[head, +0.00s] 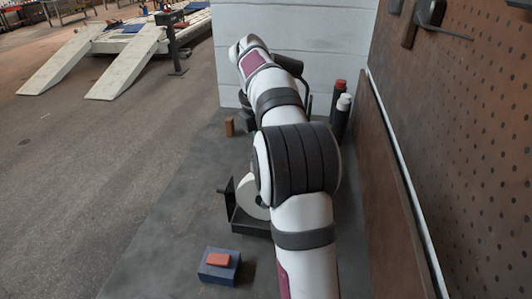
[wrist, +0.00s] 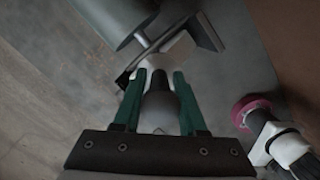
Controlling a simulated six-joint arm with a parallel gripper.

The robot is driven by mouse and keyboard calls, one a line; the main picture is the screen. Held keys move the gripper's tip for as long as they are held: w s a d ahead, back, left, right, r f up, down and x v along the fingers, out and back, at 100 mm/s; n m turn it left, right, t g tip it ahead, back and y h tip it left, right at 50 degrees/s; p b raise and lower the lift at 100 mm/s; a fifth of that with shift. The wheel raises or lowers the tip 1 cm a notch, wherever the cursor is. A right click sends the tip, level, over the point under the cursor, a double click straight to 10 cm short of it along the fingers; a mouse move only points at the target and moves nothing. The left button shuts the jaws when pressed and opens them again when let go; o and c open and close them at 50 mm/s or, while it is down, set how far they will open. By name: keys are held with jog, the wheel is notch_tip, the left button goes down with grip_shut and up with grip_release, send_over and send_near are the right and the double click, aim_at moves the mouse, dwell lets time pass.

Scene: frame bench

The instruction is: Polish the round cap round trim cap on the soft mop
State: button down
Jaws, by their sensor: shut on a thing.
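My gripper (wrist: 163,77) has green fingers and is closed around a rounded grey piece with a dark neck, which looks like the round trim cap (wrist: 160,106). In the head view my own arm hides the gripper and the cap. The soft mop (head: 247,197) is a white wheel on a dark stand, partly covered by my arm. A pale shape just beyond the fingertips in the wrist view looks like the mop (wrist: 172,54). The cap is close to it, but I cannot tell whether they touch.
A blue block (head: 215,274) with an orange-red piece (head: 218,259) on it sits at the front of the bench. A small brown block (head: 229,127) and dark bottles (head: 340,120) stand farther back. A pegboard wall (head: 480,130) bounds the right side. The bench's left part is clear.

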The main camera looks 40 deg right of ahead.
jog(key=shift+f, duration=1)
dwell(1.4)
jog(key=shift+r, duration=0.1)
jog(key=shift+r, duration=0.9)
jog(key=shift+f, duration=0.9)
dwell(1.3)
jog(key=shift+r, duration=0.9)
jog(key=shift+r, duration=0.1)
jog(key=shift+r, duration=2.95)
